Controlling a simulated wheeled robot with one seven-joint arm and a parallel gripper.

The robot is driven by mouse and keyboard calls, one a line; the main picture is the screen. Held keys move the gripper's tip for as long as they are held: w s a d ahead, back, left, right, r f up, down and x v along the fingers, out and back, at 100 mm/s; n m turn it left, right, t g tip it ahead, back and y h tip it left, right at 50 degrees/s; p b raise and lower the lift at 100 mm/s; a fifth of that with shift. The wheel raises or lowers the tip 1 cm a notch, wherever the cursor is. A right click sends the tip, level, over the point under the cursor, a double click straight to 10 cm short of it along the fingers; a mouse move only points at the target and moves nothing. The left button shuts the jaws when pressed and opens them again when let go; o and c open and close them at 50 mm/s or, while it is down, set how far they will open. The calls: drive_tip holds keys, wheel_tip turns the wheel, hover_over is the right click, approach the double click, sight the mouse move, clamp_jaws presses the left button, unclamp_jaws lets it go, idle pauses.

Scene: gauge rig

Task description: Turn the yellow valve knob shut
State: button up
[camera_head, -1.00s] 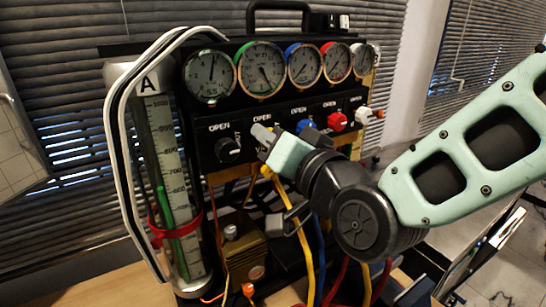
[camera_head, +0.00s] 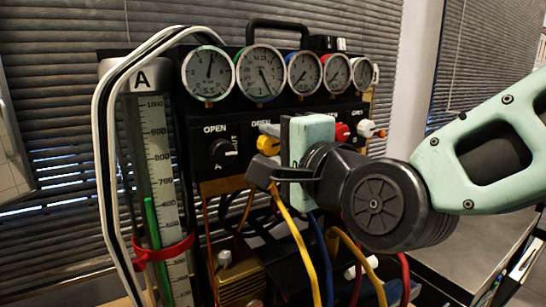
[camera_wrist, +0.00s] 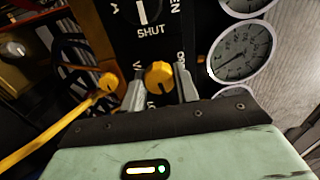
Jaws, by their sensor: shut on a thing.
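The yellow valve knob (camera_wrist: 158,75) sits on the black valve panel between my two gripper fingers in the wrist view. In the head view the same knob (camera_head: 267,146) shows just left of my gripper's fingertips. My gripper (camera_wrist: 160,84) is shut on the knob, one finger on each side. The panel lettering around the knob is partly hidden by the fingers. How far the knob is turned is hard to tell.
A black knob (camera_head: 222,151) is left of the yellow one; red (camera_head: 342,132) and white (camera_head: 367,128) knobs are right. A row of gauges (camera_head: 260,73) stands above. A glass tube (camera_head: 160,180) is at the left. A yellow hose (camera_head: 295,240) hangs below my gripper.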

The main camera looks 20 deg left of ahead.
drive_tip(key=shift+f+m+b, duration=0.1)
drive_tip(key=shift+m+b, duration=0.35)
drive_tip(key=shift+m, duration=0.55)
drive_tip(key=o, duration=1)
drive_tip(key=shift+c, duration=0.2)
drive_tip(key=shift+d, duration=0.1)
